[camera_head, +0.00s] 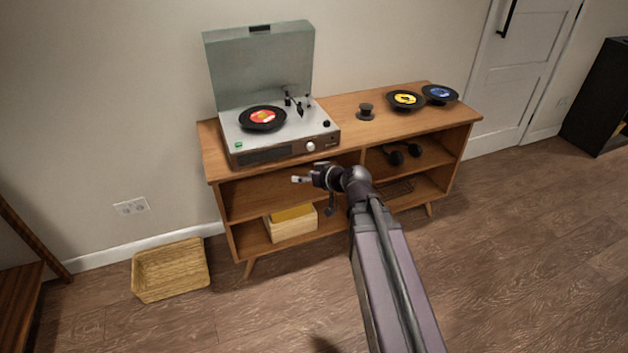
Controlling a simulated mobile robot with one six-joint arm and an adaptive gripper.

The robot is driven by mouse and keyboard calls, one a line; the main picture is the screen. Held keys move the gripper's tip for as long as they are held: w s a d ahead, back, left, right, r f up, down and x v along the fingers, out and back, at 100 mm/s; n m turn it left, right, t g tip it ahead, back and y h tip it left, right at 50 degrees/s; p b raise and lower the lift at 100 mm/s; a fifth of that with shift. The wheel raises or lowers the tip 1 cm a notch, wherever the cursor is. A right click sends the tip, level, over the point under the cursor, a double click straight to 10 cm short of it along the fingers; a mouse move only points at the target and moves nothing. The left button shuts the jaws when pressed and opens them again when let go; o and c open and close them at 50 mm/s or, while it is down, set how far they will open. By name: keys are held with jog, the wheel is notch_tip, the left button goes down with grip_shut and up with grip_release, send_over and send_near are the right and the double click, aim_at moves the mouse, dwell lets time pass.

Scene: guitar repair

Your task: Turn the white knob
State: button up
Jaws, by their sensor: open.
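The white knob (310,146) is a small round pale dial on the front face of the record player (277,155), near its right end. The record player stands on the left part of a wooden cabinet, with its lid up and a black record with a red label (262,118) on its platter. My gripper (297,180) is in front of the cabinet, below and slightly left of the knob in the picture. It points left and is apart from the knob. It is open, with nothing visible between its fingers.
The wooden cabinet (352,134) carries a small dark round object (366,111) and records with yellow (405,100) and blue (440,93) labels. Headphones (400,155) and a box of sleeves (290,224) sit on its shelves. A wicker basket (171,270) lies on the floor.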

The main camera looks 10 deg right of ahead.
jog(key=s+r+m+g+h+p, duration=0.1)
jog(key=s+r+g+h+p, duration=0.2)
jog(key=s+g+p, duration=0.3)
jog(key=shift+s+d+r+h+p, duration=0.4)
jog(key=shift+s+p, duration=1.05)
jog(key=shift+p, duration=1.2)
jog(key=shift+f, duration=0.1)
jog(key=s+d+r+m+g+h+p, duration=0.3)
jog(key=s+d+r+g+h+p, duration=0.1)
jog(key=s+d+r+p, duration=0.1)
jog(key=s+r+p, duration=0.1)
jog(key=s+p, duration=0.1)
jog(key=p, duration=0.1)
jog(key=shift+r+p, duration=0.25)
jog(key=shift+p, duration=0.05)
